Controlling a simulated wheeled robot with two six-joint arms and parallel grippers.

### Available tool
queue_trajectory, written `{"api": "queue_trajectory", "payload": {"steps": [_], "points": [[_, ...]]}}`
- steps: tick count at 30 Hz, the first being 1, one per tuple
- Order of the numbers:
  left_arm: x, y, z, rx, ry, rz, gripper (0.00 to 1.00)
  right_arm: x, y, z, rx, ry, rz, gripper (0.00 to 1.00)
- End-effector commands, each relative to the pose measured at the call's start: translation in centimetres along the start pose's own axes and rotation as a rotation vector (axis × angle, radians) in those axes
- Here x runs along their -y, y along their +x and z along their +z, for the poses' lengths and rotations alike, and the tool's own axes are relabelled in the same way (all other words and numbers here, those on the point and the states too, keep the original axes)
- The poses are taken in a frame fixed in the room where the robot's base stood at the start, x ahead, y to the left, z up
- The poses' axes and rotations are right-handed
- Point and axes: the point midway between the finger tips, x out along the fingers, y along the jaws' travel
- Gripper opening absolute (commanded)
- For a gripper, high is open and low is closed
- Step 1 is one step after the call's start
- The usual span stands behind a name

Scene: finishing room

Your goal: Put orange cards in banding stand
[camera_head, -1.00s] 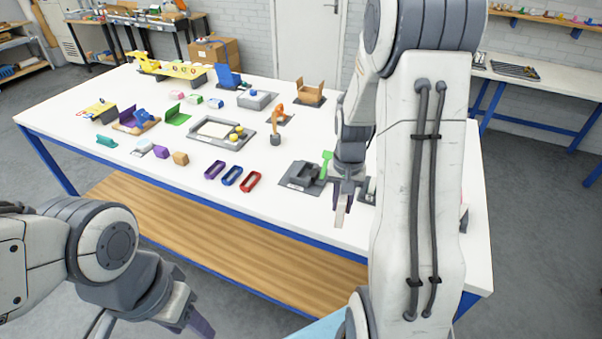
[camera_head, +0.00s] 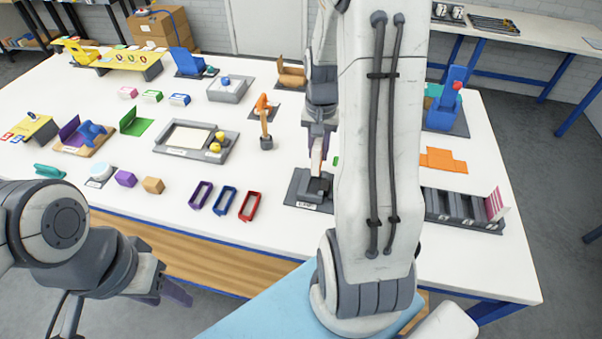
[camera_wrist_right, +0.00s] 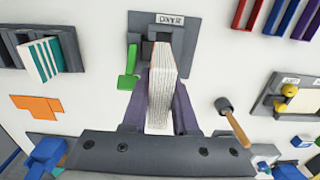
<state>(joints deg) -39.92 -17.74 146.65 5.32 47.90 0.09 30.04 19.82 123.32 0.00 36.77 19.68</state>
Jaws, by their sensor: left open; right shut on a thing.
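My right gripper (camera_head: 318,142) is shut on a deck of cards (camera_head: 317,158), held upright over the dark grey banding stand (camera_head: 296,188). In the right wrist view my right gripper (camera_wrist_right: 160,108) has a finger on each side of the deck (camera_wrist_right: 160,85). The deck shows white edges with faint reddish lines; its faces are mostly hidden. Its far end overlaps the stand (camera_wrist_right: 183,60), which bears a label and a green lever (camera_wrist_right: 128,70). I cannot tell whether the deck touches the stand. My left gripper (camera_head: 172,292) is open and empty before the table's front edge.
A grey slotted rack (camera_head: 460,212) with a pink-striped pack (camera_head: 495,204) stands at right. A flat orange sheet (camera_head: 443,160) lies behind it. Purple, blue and red bands (camera_head: 225,201) lie left of the stand. My right arm hides part of the table.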

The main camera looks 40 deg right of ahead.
Motion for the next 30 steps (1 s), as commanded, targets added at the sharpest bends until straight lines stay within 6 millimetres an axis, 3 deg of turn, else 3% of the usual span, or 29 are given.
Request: {"api": "queue_trajectory", "payload": {"steps": [9, 20, 30], "points": [[-0.1, -0.9, 0.0, 0.000, 0.000, 0.000, 0.50, 0.4, 5.0, 0.3, 0.006, -0.007, 0.002, 0.00], [-0.1, -1.6, -0.1, 0.000, -0.001, 0.000, 0.50, 0.3, 9.3, 0.3, 0.006, -0.006, 0.002, 0.00], [-0.1, -1.6, -0.1, 0.000, -0.001, 0.000, 0.50, 0.2, 9.9, 0.2, 0.001, -0.003, 0.000, 0.00]]}}
